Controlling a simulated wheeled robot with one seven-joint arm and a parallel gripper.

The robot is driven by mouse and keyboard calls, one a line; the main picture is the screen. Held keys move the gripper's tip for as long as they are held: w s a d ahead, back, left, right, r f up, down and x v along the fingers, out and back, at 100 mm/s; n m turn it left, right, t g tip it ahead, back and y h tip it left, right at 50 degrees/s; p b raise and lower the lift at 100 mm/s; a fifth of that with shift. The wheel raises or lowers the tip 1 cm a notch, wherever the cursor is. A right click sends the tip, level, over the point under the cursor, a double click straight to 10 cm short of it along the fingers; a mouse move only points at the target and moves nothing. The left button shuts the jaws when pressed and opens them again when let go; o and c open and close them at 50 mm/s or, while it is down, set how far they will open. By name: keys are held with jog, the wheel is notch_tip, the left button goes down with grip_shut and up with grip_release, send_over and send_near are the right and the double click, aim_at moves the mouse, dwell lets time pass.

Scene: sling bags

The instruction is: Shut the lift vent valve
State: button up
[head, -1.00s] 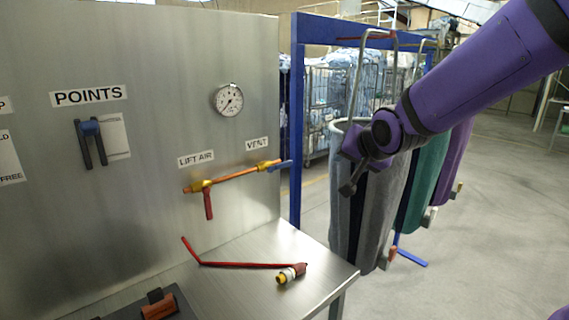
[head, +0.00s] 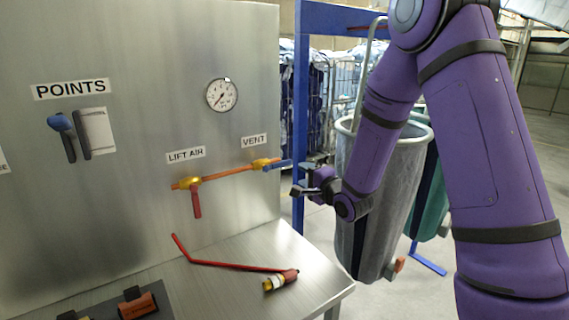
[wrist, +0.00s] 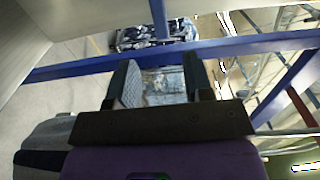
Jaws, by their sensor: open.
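The vent valve (head: 262,164) is a brass body under the VENT label (head: 255,140) on the steel panel. Its blue handle (head: 280,164) points right, roughly in line with the copper pipe (head: 228,174). The lift air valve (head: 191,183) has a red handle (head: 197,203) hanging down, across the pipe. My gripper (head: 298,183) is open and empty, just right of and slightly below the blue handle in the head view, apart from it. In the wrist view my gripper's open fingers (wrist: 160,80) have only background between them; the valve does not show there.
A steel bench (head: 230,265) below holds a red bent rod (head: 225,264) with a yellow and white fitting. A blue frame post (head: 300,110) stands right of the panel. A grey sling bag (head: 385,200) hangs behind my arm. A gauge (head: 221,95) sits above the pipe.

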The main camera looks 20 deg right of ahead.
aim_at(285, 164)
jog(key=x, duration=1)
jog(key=shift+w+a, duration=0.15)
jog(key=shift+w, duration=0.25)
grip_shut()
